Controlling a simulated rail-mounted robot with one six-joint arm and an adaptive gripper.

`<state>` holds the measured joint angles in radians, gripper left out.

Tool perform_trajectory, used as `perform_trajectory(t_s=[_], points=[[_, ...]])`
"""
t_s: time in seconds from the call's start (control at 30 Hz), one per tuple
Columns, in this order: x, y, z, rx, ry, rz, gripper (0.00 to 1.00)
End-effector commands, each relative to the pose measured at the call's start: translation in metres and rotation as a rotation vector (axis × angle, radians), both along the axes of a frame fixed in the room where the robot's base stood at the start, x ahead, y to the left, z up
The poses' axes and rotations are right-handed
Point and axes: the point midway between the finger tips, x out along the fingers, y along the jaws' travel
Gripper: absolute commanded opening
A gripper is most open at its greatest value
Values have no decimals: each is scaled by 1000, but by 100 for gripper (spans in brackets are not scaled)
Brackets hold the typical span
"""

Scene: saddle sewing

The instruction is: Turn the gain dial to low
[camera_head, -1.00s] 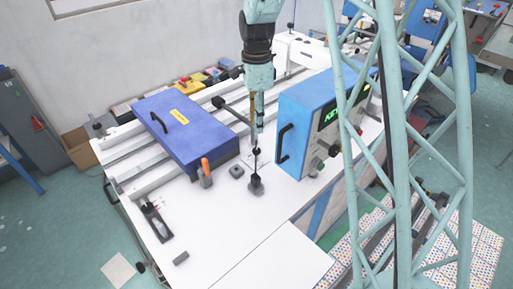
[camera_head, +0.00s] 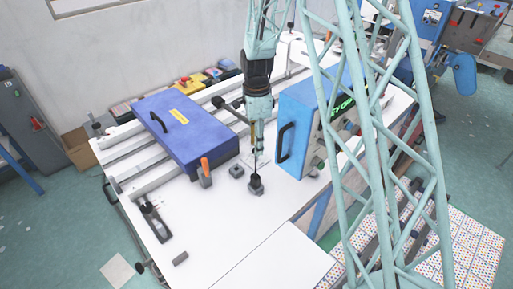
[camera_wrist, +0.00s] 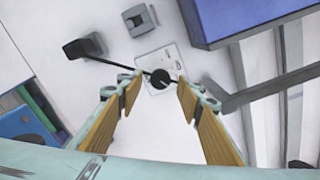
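The blue instrument box (camera_head: 299,128) stands on the white table, right of my gripper in the head view. Its green display (camera_head: 340,108) and dark knobs (camera_head: 318,168) are partly hidden behind pale green lattice. I cannot read any label, so I cannot tell which knob is the gain dial or where it points. My gripper (camera_head: 257,157) hangs left of the box, above the table and apart from the knobs. In the wrist view my gripper's two tan-padded fingers (camera_wrist: 160,92) are spread with nothing held. A black round knob on a thin rod (camera_wrist: 161,78) shows beyond them.
A dark base (camera_head: 256,188) with an upright rod stands below my gripper. A purple-blue case (camera_head: 185,133) lies to the left. An orange-handled tool (camera_head: 205,173) and a small grey block (camera_head: 237,171) are nearby. The front of the white table (camera_head: 225,225) is mostly clear.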

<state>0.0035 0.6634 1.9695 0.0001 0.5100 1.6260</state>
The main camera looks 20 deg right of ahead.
Motion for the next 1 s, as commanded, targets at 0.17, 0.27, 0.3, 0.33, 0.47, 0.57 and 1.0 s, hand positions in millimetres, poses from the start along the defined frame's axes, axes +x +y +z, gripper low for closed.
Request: perform_trajectory(t_s=[0.17,0.27,0.3,0.33,0.47,0.57,1.0], points=[[0,0,-13,0,-1,0,34],[0,0,-17,0,0,0,34],[0,0,-18,0,0,0,34],[0,0,-18,0,0,0,34],[0,0,-19,0,-1,0,34],[0,0,-19,0,-1,0,34],[0,0,-19,0,-1,0,10]])
